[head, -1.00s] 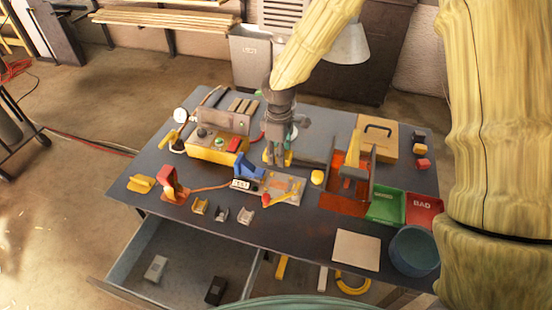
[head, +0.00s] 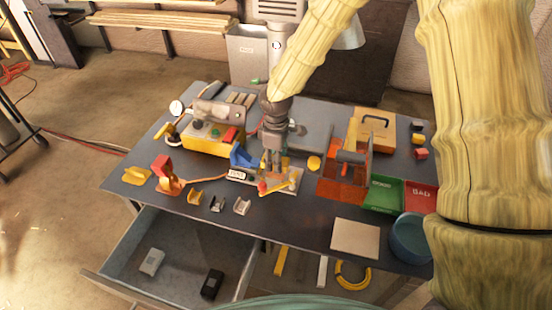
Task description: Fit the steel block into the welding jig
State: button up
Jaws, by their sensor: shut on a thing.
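The welding jig (head: 293,186) is a light grey plate with a yellow arm and a red knob, near the middle of the table. A blue clamp-like part (head: 243,157) stands at its left, behind a small box with a white display. My gripper (head: 274,170) points down over the back part of the jig. Its fingers are shut on a small grey piece, seemingly the steel block, mostly hidden between them. I cannot tell whether the piece touches the jig.
A yellow control box (head: 207,140) stands at the back left. An orange-red open fixture (head: 340,187) stands right of the jig, beside green (head: 383,195) and red (head: 422,196) trays. Small brackets (head: 217,204) lie in front. An open drawer (head: 180,262) holds a grey and a black block.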

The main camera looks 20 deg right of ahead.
aim_at(276, 175)
jog(key=shift+w+f+b, duration=0.25)
jog(key=shift+f+b, duration=0.3)
jog(key=shift+f, duration=0.5)
jog(key=shift+s+f, duration=0.2)
jog(key=shift+f, duration=0.5)
jog(key=shift+w+f+b, duration=0.1)
jog(key=shift+f+b, duration=0.3)
jog(key=shift+f, duration=0.05)
jog(key=shift+p, duration=0.3)
jog(key=shift+f+p, duration=0.15)
jog(key=shift+p, duration=0.2)
dwell(0.7)
jog(key=o, duration=1.2)
